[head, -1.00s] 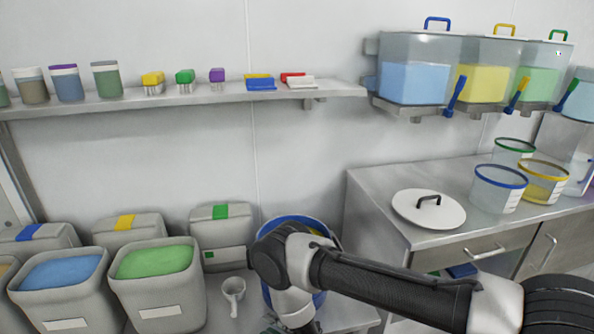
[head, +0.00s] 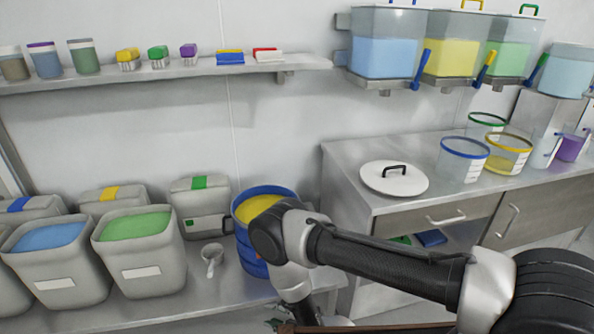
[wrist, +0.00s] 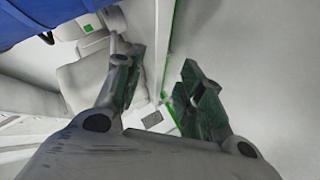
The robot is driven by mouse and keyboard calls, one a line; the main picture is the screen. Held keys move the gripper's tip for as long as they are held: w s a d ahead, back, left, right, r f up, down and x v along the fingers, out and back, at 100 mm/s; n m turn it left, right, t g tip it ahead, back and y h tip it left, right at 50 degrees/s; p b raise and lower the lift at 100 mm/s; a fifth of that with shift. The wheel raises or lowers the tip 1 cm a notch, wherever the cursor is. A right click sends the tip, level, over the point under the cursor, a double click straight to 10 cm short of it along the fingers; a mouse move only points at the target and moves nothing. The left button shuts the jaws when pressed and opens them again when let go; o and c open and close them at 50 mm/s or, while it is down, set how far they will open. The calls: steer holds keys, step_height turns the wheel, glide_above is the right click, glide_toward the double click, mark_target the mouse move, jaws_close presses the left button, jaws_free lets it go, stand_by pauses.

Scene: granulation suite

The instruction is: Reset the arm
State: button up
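My gripper (wrist: 160,90) shows in the wrist view with its two fingers spread apart and nothing between them. In the head view my arm reaches in from the right, across the front of the bench, and its wrist points down. The gripper there is mostly cut off by the bottom edge. My arm partly covers a blue drum (head: 252,258) with yellow contents. A blue surface also fills the upper left corner of the wrist view.
Open bins of blue (head: 50,237) and green (head: 138,226) powder stand left, near a white scoop (head: 212,258). A counter on the right holds a round white lid (head: 394,180) and several tubs. Hoppers (head: 385,58) and a shelf (head: 170,72) hang above.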

steer(key=s+d+f+m+g+h, duration=0.45)
steer(key=s+d+f+h, duration=0.2)
steer(key=d, duration=0.35)
steer(key=w+d+r+m+g+h, duration=0.1)
steer(key=d+r+m+g+h, duration=0.3)
steer(key=r, duration=0.8)
steer(key=w+d+r+m+t, duration=0.1)
steer(key=d+r+m, duration=0.35)
steer(key=r, duration=0.85)
steer(key=w+d+r+m+g+h, duration=0.25)
steer(key=d+r, duration=0.45)
steer(key=r, duration=0.5)
steer(key=s+d+r+m+t, duration=0.2)
steer(key=s+d+r, duration=0.2)
steer(key=r, duration=0.6)
steer(key=s+d+r+m+t+y, duration=0.1)
steer(key=s+d+r, duration=0.3)
steer(key=d+r, duration=0.4)
steer(key=s+d+r+m+t, duration=0.4)
steer(key=s+d+r, duration=0.1)
steer(key=r, duration=0.8)
steer(key=shift+d+y, duration=0.3)
steer(key=shift+d, duration=0.15)
